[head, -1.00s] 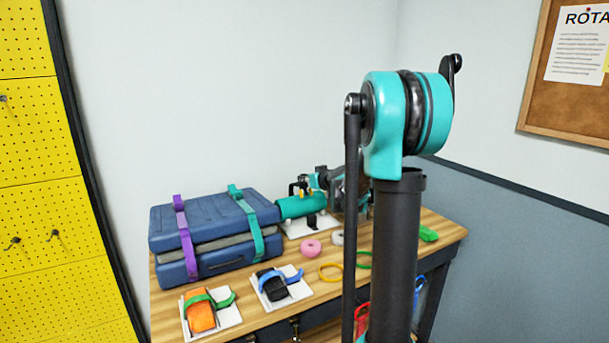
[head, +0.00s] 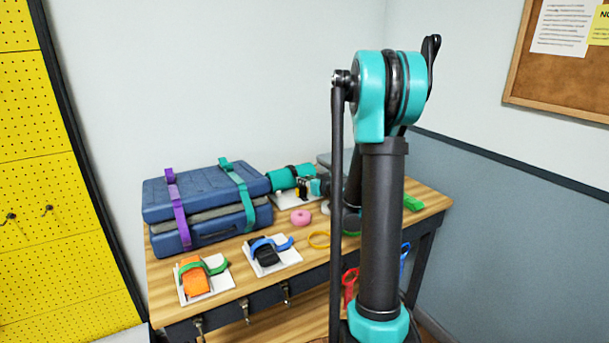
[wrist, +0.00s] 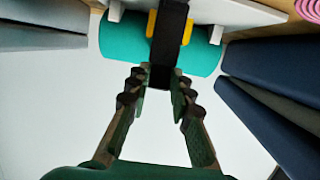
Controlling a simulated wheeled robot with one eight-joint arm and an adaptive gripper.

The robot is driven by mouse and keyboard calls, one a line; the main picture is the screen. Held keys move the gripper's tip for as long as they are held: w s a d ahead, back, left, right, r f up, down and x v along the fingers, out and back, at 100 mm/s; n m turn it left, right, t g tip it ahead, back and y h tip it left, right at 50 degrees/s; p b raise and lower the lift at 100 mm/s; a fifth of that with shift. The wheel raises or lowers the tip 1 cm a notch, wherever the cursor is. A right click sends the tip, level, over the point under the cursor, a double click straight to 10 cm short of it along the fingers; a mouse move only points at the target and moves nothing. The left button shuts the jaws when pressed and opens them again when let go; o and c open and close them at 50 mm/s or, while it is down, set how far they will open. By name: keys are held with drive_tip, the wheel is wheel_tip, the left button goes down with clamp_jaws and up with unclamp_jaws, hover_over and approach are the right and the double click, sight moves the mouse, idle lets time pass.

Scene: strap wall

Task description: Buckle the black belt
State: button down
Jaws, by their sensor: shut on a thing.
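The black belt (wrist: 169,38) runs over a teal roll (wrist: 118,61) and through a yellow buckle (wrist: 186,31) in the wrist view. My gripper (wrist: 158,77) is shut on the belt's free end, with one finger on each side of the strap. The strap between the fingertips is partly hidden. In the head view, the teal roll (head: 281,178) lies on a white stand (head: 290,201) at the back of the workbench. I cannot tell whether the belt is fastened.
A blue case (head: 205,192) with purple and teal straps stands left of the roll. An orange block (head: 193,280) and a black block (head: 266,253) with straps sit on white plates in front.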

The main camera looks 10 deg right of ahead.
drive_tip(key=shift+s+f, duration=0.4)
drive_tip(key=shift+f, duration=0.2)
drive_tip(key=c, duration=1.3)
unclamp_jaws()
drive_tip(key=shift+c, duration=0.2)
drive_tip(key=v, duration=1.1)
drive_tip(key=shift+s+d+r, duration=0.15)
drive_tip(key=shift+r, duration=0.3)
